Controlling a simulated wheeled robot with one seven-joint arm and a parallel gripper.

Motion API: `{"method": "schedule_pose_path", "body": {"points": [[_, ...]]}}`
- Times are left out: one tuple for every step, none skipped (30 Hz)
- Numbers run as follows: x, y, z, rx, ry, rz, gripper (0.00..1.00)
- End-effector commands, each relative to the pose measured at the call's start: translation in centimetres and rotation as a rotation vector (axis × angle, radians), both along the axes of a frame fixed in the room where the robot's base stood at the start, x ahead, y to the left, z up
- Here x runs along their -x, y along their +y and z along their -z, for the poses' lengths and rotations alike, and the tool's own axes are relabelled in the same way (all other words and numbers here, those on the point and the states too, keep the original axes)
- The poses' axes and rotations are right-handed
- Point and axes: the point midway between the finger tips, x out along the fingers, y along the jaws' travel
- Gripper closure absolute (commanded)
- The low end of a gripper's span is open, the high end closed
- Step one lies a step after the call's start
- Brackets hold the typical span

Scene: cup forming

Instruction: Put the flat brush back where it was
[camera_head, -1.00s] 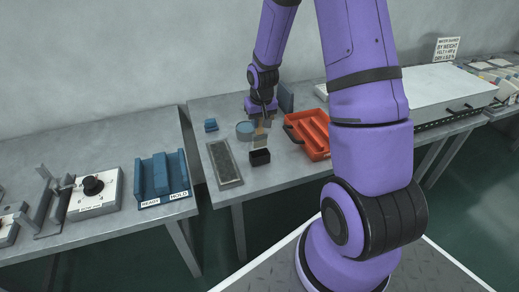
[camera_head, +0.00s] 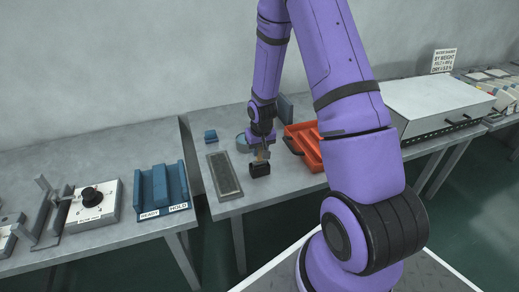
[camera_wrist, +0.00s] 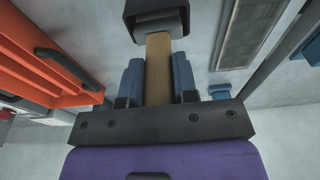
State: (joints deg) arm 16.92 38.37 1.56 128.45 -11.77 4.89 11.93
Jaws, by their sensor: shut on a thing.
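My gripper (camera_head: 262,149) is shut on the flat brush (camera_head: 261,157), right above the small black holder (camera_head: 260,169) on the middle table. In the wrist view the brush's wooden handle (camera_wrist: 158,70) lies between the two blue fingers of my gripper (camera_wrist: 158,88). The far end of the brush meets the black holder (camera_wrist: 157,22) there. That end is hidden, so I cannot tell how deep it sits in the holder.
A long grey tray (camera_head: 213,163) lies left of the holder. An orange tray (camera_head: 300,130) stands close on the right.

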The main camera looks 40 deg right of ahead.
Motion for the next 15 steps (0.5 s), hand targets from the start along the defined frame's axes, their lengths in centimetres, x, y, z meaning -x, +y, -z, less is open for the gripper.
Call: {"method": "schedule_pose_path", "body": {"points": [[0.01, 0.0, 0.16, 0.0, 0.001, 0.0, 1.0], [0.0, 0.0, 0.24, 0.0, 0.001, 0.0, 1.0], [0.0, 0.0, 0.18, 0.0, 0.0, 0.0, 0.64], [0.0, 0.0, 0.18, 0.0, 0.0, 0.0, 0.57], [0.0, 0.0, 0.18, 0.0, 0.001, 0.0, 0.5], [0.01, 0.0, 0.18, 0.0, 0.001, 0.0, 0.47], [0.01, 0.0, 0.18, 0.0, 0.001, 0.0, 0.47], [0.01, 0.0, 0.18, 0.0, 0.001, 0.0, 0.47], [0.01, 0.0, 0.18, 0.0, 0.001, 0.0, 0.47], [0.01, 0.0, 0.18, 0.0, 0.001, 0.0, 0.47], [0.02, 0.01, 0.19, 0.0, 0.001, 0.0, 0.47], [0.02, 0.01, 0.19, 0.0, 0.001, 0.0, 0.47], [0.02, 0.0, 0.16, 0.0, 0.001, 0.0, 0.47], [0.01, 0.0, 0.11, 0.0, 0.001, 0.0, 0.47], [0.01, -0.01, -0.01, 0.0, 0.0, 0.0, 0.47]]}}
